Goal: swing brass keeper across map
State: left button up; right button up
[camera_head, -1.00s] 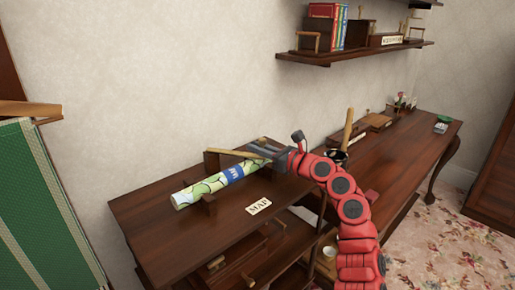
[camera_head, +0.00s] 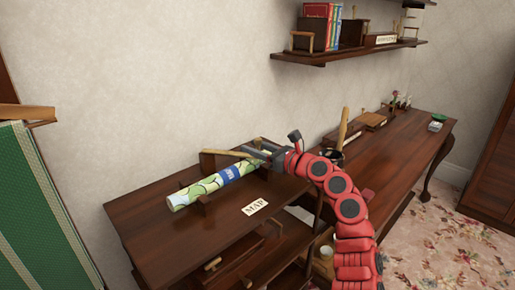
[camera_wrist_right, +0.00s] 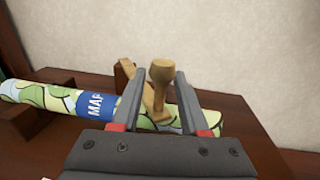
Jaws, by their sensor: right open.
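The rolled map (camera_head: 212,187), green and cream with a blue MAP label, lies in wooden cradles on the dark cabinet top. It also shows in the right wrist view (camera_wrist_right: 52,97). The brass keeper (camera_head: 224,153) is a thin bar slanting from behind the map toward my right gripper (camera_head: 262,150). In the right wrist view, the keeper's upright knob (camera_wrist_right: 161,88) stands between the open fingers of my right gripper (camera_wrist_right: 160,78), with no clear contact on either side. The bar's near end appears over the map's far part. My left gripper is out of view.
A MAP card (camera_head: 255,207) lies at the cabinet's front edge. A long desk (camera_head: 400,150) stands to the right, with a dark pot and upright stick near my right arm. A wall shelf (camera_head: 345,55) holds books and boxes. A green panel (camera_head: 40,215) stands at the left.

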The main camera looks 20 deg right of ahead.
jog(key=b+v, duration=0.2)
jog(key=v, duration=1.5)
jog(key=shift+s+d+b, duration=0.15)
jog(key=shift+s+b, duration=0.1)
jog(key=shift+b, duration=0.15)
